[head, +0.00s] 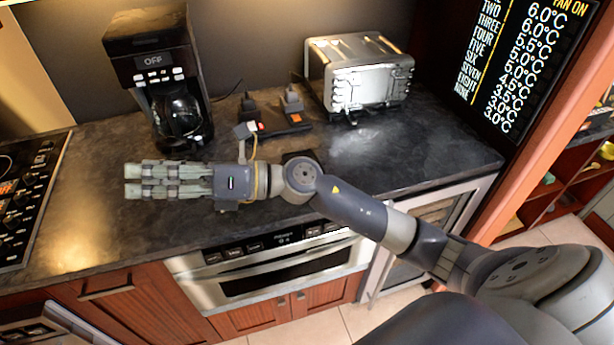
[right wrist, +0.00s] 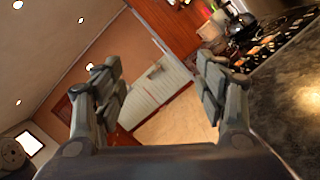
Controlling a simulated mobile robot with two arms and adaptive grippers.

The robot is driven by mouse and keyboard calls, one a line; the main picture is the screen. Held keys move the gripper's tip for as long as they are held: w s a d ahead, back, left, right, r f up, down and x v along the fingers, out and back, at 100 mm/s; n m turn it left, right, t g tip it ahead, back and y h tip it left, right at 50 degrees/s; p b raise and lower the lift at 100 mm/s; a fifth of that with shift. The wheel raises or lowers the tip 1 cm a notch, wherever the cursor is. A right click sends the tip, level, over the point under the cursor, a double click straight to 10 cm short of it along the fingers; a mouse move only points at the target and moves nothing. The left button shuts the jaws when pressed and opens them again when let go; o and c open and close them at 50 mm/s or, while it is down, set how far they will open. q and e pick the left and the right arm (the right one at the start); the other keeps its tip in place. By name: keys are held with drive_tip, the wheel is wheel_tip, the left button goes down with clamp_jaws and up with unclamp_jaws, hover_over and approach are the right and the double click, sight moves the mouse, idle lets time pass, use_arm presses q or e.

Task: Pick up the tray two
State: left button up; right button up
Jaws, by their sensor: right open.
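I see nothing that I can identify as tray two. A dark display (head: 520,60) at the upper right lists rows, with "TWO" near the top, beside temperatures. My right gripper (head: 128,181) reaches leftward over the dark counter in the head view, in front of the coffee maker. It is open and empty. My left gripper is not in view.
A black coffee maker (head: 160,75) and a silver toaster (head: 362,75) stand at the back of the counter (head: 90,215). A cooktop (head: 25,200) is at the left. A microwave drawer (head: 280,268) is below the counter. Red shelves (head: 555,195) are at the right.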

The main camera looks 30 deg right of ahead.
drive_tip(key=w+d+f+n+g+h, duration=0.1)
drive_tip(key=d+f+n+g+h, duration=0.5)
drive_tip(key=d+f+n+h, duration=0.6)
drive_tip(key=d+f+m+g+h, duration=0.25)
drive_tip(key=d+h, duration=0.45)
drive_tip(key=d, duration=1.3)
drive_tip(key=shift+t, duration=0.45)
drive_tip(key=f, duration=0.1)
drive_tip(key=f+p, duration=0.1)
drive_tip(key=f, duration=0.2)
drive_tip(key=shift+w+f+p, duration=0.25)
drive_tip(key=shift+w+p, duration=0.05)
drive_tip(key=shift+w, duration=0.1)
drive_tip(key=shift+a+f+p, duration=0.1)
drive_tip(key=shift+f+p, duration=0.4)
drive_tip(key=shift+f, duration=0.05)
wheel_tip(320, 180, down, 4)
drive_tip(key=shift+a+r+p, duration=0.1)
drive_tip(key=shift+r+p, duration=0.1)
drive_tip(key=shift+p, duration=0.75)
drive_tip(key=shift+f, duration=0.45)
clamp_jaws()
